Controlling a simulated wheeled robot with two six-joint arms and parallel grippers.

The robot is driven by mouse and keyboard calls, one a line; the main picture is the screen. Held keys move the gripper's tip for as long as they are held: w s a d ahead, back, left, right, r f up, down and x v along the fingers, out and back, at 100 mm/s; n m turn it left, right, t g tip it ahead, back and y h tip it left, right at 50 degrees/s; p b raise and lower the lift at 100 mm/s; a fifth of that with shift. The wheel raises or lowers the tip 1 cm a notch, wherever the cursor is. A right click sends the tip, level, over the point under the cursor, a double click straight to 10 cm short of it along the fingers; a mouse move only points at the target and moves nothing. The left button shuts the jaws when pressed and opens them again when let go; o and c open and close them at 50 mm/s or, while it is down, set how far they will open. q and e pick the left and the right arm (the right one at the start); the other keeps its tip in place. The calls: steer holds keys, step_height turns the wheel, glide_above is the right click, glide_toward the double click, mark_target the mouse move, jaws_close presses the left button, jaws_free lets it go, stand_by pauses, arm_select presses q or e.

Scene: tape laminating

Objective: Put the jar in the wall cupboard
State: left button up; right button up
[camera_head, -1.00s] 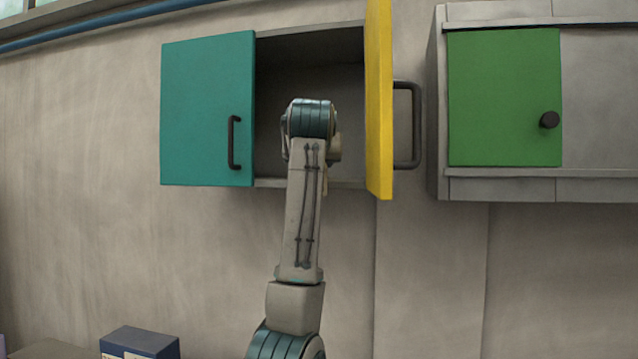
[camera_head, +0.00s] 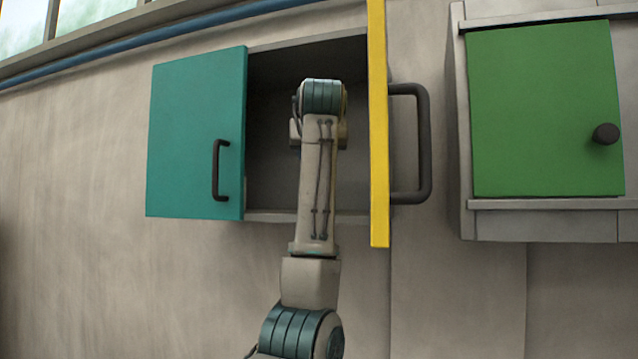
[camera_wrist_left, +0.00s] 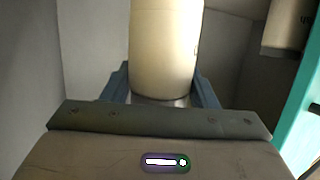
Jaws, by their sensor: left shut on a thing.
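The wall cupboard stands open, with a teal door (camera_head: 195,135) on the left and a yellow door (camera_head: 378,130) seen nearly edge-on on the right. My left arm reaches up in front of its dark opening (camera_head: 270,165); the arm hides the gripper and jar in the head view. In the left wrist view my left gripper (camera_wrist_left: 162,95) is shut on a pale cream jar (camera_wrist_left: 165,45), with a blue finger on each side of its near end. The jar's far end is cut off by the frame. My right gripper is not in view.
A second cupboard with a green door (camera_head: 545,110) hangs to the right. The yellow door's dark handle (camera_head: 410,145) sticks out toward it. In the left wrist view a pale object (camera_wrist_left: 285,28) is at upper right and a teal panel (camera_wrist_left: 305,115) at the right edge.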

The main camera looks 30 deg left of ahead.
arm_select(q)
steer(key=shift+w+f, duration=0.25)
steer(key=shift+f, duration=0.25)
steer(key=shift+w+f, duration=0.2)
steer(key=shift+f, duration=0.25)
step_height(320, 180, down, 3)
steer(key=shift+f, duration=0.25)
steer(key=o, duration=1)
steer(key=shift+s+f, duration=0.1)
steer(key=shift+o, duration=0.6)
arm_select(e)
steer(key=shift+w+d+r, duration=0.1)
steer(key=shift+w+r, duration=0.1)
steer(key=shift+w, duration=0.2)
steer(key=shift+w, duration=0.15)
